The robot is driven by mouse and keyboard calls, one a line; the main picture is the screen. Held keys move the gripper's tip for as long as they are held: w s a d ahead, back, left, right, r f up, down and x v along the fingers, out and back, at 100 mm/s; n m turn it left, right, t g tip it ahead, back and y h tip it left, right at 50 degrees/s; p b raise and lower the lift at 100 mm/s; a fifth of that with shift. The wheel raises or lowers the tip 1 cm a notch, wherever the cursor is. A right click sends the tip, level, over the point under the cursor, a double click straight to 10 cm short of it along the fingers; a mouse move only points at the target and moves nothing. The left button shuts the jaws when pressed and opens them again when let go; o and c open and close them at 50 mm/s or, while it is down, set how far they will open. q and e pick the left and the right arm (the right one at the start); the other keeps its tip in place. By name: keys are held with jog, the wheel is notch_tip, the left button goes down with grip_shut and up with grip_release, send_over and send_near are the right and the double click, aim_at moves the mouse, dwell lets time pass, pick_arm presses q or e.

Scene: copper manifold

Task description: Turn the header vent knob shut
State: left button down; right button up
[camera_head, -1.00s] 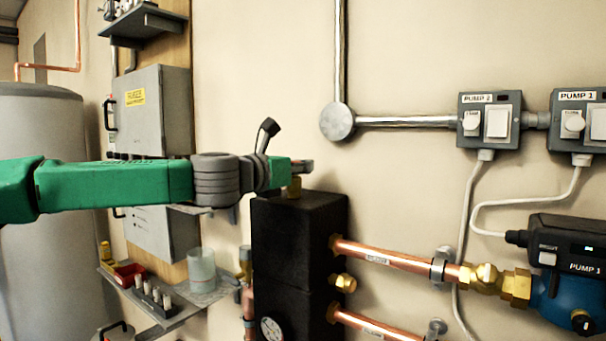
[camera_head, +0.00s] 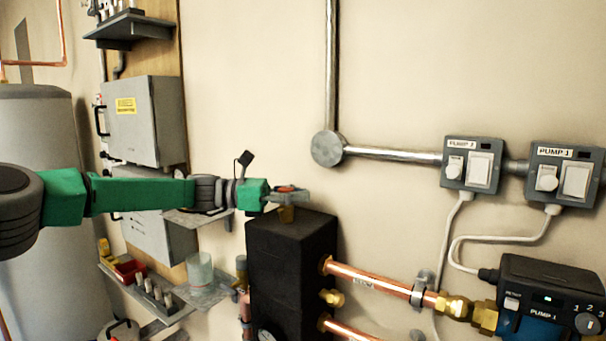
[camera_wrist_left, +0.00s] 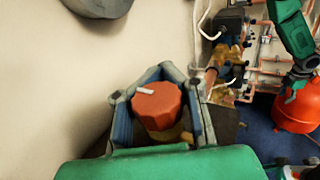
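The header vent knob is an orange-red, faceted cap (camera_wrist_left: 158,106) with a small white mark on top, seen close in the left wrist view. In the head view it is a small red cap (camera_head: 286,187) on a brass stem (camera_head: 287,214) above the black manifold block (camera_head: 292,245). My left gripper (camera_wrist_left: 162,100) has its fingers on either side of the knob. A narrow gap seems to show on the right side; contact on the left is unclear. My right gripper (camera_wrist_left: 296,88) appears small at the right of the wrist view, away from the knob; its fingers are unclear.
Copper pipes (camera_head: 380,282) run right from the block to the pump (camera_head: 540,300). A grey shelf (camera_head: 205,292) with a glass beaker stands to the left. A grey cabinet (camera_head: 145,120) and round conduit box (camera_head: 327,149) are on the wall.

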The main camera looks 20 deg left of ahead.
pick_arm(q)
jog(key=shift+s+a+r+m+g+p, duration=0.15)
jog(key=shift+m+g+p, duration=0.35)
jog(key=shift+m+g, duration=0.6)
jog(key=shift+s+f+m+g+p, duration=0.15)
jog(key=shift+m+g+p, duration=0.4)
jog(key=shift+g, duration=0.95)
jog(key=shift+r, duration=0.1)
jog(key=shift+s+a+r+m+g, duration=0.1)
jog(key=shift+s+r+m+g, duration=0.1)
jog(key=shift+m+g, duration=0.5)
